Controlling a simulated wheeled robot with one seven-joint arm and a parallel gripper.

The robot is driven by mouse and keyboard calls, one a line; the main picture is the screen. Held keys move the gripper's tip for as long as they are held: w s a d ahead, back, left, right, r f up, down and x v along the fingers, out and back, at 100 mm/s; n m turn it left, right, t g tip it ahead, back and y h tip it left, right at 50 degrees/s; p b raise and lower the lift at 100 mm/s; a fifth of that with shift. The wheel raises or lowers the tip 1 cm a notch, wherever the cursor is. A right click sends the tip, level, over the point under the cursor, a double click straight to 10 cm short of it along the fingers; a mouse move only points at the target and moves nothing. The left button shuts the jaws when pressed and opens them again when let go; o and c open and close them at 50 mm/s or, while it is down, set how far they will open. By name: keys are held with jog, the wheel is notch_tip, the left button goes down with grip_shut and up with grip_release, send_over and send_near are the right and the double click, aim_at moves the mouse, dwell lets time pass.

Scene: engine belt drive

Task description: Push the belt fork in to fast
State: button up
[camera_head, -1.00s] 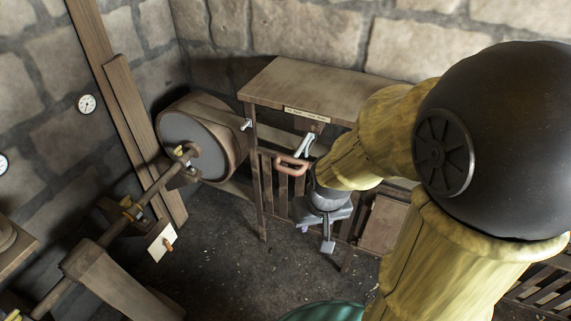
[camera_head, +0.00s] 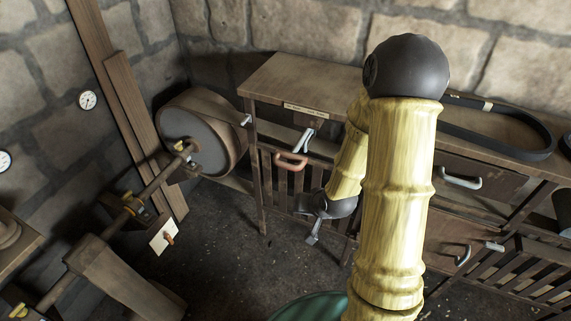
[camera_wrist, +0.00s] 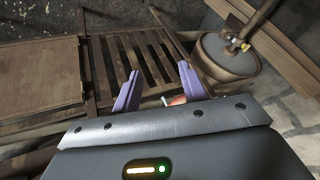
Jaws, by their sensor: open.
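I cannot say for sure which part is the belt fork. A copper-coloured handle (camera_head: 291,160) sticks out at the front of the wooden bench, and a pale grey lever (camera_head: 304,140) stands just right of it, under a small label plate (camera_head: 305,109). My gripper (camera_head: 313,232) is low in front of the bench's slatted lower part, below and right of the handle, apart from it. In the wrist view my gripper (camera_wrist: 158,90) has two purple fingers spread, with nothing held. An orange-red piece (camera_wrist: 178,100), probably the handle, shows beyond them, partly hidden by the gripper body.
A large drum pulley (camera_head: 190,140) stands left of the bench. A shaft (camera_head: 150,202) on supports runs at the left. A black belt (camera_head: 500,128) lies on the bench top at right. Drawers with metal handles (camera_head: 461,181) are below it. The floor (camera_head: 215,260) in front is clear.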

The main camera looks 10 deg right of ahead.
jog(key=w+m+t, duration=0.1)
jog(key=m+t, duration=0.2)
jog(key=m, duration=0.1)
jog(key=w+d+m+t+p, duration=0.1)
jog(key=m+t, duration=0.2)
jog(key=m, duration=0.2)
jog(key=w+m+t+y+p, duration=0.1)
jog(key=m+t, duration=0.3)
jog(key=m, duration=0.1)
jog(key=shift+d+f, duration=0.15)
jog(key=shift+f, duration=0.05)
jog(key=shift+w, duration=0.15)
jog(key=b+x, duration=0.2)
jog(key=b, duration=0.1)
jog(key=b+x, duration=0.1)
jog(key=b, duration=0.3)
jog(key=b+x, duration=0.2)
jog(key=b, duration=0.2)
jog(key=shift+w+f, duration=0.3)
